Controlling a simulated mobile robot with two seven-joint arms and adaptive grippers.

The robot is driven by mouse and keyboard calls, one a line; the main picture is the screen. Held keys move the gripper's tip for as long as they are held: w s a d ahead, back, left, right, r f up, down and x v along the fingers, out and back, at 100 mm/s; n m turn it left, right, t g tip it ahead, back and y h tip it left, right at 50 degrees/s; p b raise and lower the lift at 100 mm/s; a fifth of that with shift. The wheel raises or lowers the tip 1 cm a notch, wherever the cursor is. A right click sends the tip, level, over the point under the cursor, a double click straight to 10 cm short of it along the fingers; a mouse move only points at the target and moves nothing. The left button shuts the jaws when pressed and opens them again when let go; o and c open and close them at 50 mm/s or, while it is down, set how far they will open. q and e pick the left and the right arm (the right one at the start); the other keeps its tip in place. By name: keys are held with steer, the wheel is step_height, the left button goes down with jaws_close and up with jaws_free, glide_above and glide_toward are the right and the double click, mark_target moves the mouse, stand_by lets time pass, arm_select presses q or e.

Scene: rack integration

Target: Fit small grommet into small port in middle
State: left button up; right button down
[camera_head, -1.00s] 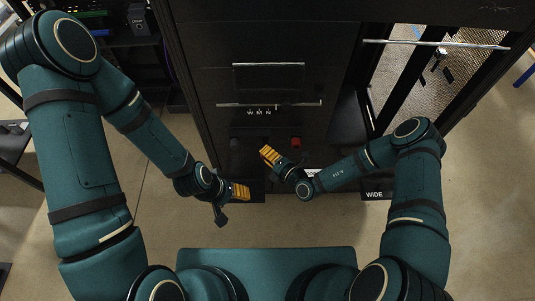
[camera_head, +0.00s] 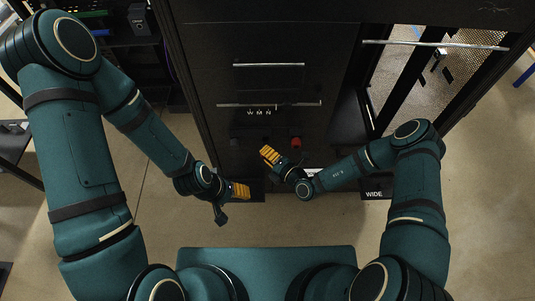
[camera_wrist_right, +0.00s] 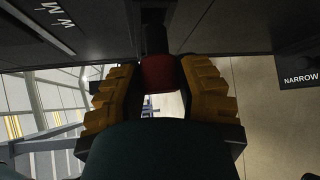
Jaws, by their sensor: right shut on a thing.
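My right gripper (camera_head: 270,155) is at the front of the black rack, below the letters W M N. In the right wrist view its yellow-padded fingers (camera_wrist_right: 160,78) are closed on a small red piece (camera_wrist_right: 159,73). A dark post-like part (camera_wrist_right: 153,35) lies directly beyond the red piece, towards the rack; I cannot tell whether they are joined. The held piece is not clear in the head view. A red knob-like part (camera_head: 296,142) shows on the rack to the right of the fingers. My left gripper (camera_head: 238,192) hangs empty-looking left of the right one; its jaw opening is unclear.
The black rack (camera_head: 265,85) has silver handles (camera_head: 268,104). A dark ledge with a WIDE label (camera_head: 373,194) is at right; a NARROW label (camera_wrist_right: 300,78) shows in the wrist view. A perforated door (camera_head: 480,65) stands open at upper right. Floor (camera_head: 270,225) in front is clear.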

mark_target(267, 144)
steer(key=shift+w+b, duration=0.65)
steer(key=shift+w, duration=1.4)
steer(key=c, duration=0.6)
jaws_free()
steer(key=shift+d, duration=0.1)
steer(key=v, duration=1.2)
steer(key=shift+s, duration=0.1)
